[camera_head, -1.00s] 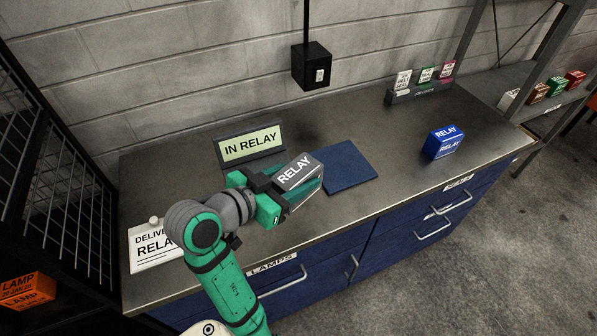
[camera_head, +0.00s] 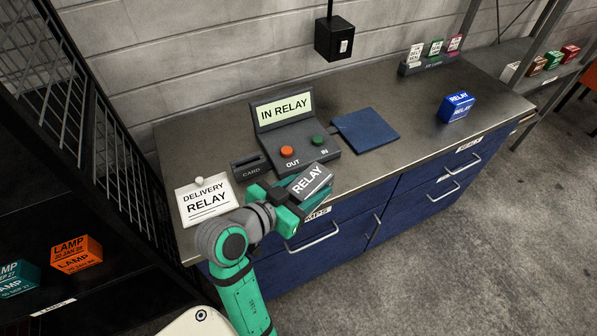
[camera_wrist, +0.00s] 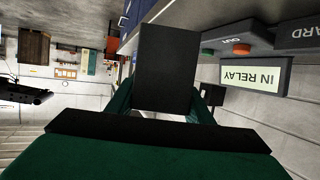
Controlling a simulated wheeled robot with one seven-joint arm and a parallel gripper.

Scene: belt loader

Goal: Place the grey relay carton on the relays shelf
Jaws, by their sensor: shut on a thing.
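The grey relay carton (camera_head: 311,182), labelled RELAY, is held in my gripper (camera_head: 290,195) at the front edge of the bench, in front of the console. My gripper is shut on it. In the wrist view the carton (camera_wrist: 168,68) shows as a dark block between the green fingers. I cannot make out the relays shelf. On the dark shelving at the left, an orange LAMP carton (camera_head: 76,254) and a teal LAMP carton (camera_head: 18,279) sit above a shelf label too small to read fully.
The console (camera_head: 326,166) reads IN RELAY and has an orange OUT and a green IN button. A DELIVERY RELAY card (camera_head: 206,201), a blue mat (camera_head: 366,131) and a blue RELAY carton (camera_head: 456,107) lie on the bench (camera_head: 420,135). A mesh panel (camera_head: 110,130) stands at the left.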

